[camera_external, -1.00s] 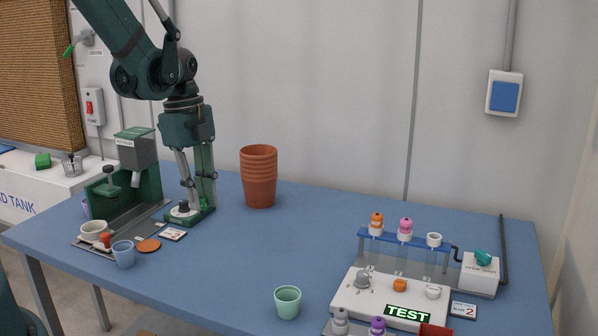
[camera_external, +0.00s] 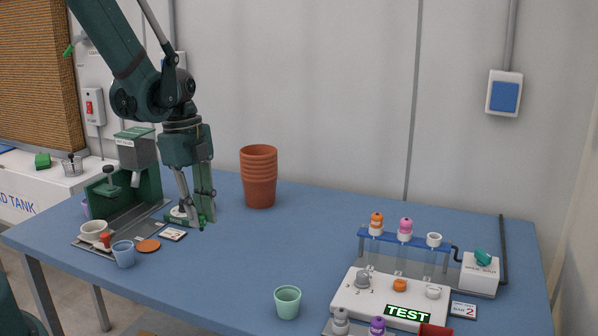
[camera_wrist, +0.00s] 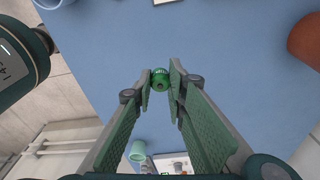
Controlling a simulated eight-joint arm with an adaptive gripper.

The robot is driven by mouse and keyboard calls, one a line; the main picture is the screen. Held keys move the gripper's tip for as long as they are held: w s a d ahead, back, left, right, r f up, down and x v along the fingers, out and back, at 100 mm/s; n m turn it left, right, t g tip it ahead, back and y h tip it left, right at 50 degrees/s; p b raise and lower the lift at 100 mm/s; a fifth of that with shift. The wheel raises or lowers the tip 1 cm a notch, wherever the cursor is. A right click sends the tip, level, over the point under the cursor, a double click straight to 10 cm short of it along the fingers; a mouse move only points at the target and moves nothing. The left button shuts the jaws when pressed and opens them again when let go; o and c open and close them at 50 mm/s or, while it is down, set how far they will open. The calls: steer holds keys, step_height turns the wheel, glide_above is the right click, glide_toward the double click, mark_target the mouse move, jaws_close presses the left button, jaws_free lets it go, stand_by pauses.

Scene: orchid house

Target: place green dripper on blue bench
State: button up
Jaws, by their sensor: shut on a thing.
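The green dripper (camera_external: 201,218) is small and dark green, between the fingertips of my gripper (camera_external: 197,213) at the left of the outside view. In the wrist view the dripper (camera_wrist: 160,80) shows end-on between the two green finger pads, and my gripper (camera_wrist: 161,84) is shut on it. The blue bench (camera_external: 245,255) spreads below and around it, with bare surface to the right and in front. I cannot tell the exact height of the dripper above the bench. The fingers hide part of it.
Left are a green machine (camera_external: 137,180), a blue cup (camera_external: 124,254) and an orange disc (camera_external: 149,245). Stacked terracotta pots (camera_external: 258,178) stand behind right. A mint cup (camera_external: 288,302) and test rack (camera_external: 400,240) stand farther right.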

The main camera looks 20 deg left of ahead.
steer(key=shift+f, duration=0.8)
steer(key=shift+f, duration=0.15)
steer(key=shift+f+b, duration=0.4)
steer(key=shift+f, duration=1.55)
steer(key=shift+f, duration=0.15)
steer(key=o, duration=0.7)
steer(key=shift+r, duration=0.2)
steer(key=shift+w+a+r+p, duration=0.1)
steer(key=shift+a+r+p, duration=0.2)
steer(key=shift+r, duration=1.7)
steer(key=shift+s+a+r+p, duration=0.15)
steer(key=shift+r+p, duration=0.1)
steer(key=shift+r, duration=1.7)
steer(key=shift+w+a+r+p, duration=0.15)
steer(key=shift+a+r+p, duration=0.15)
steer(key=shift+r, duration=1.7)
steer(key=shift+d, duration=0.1)
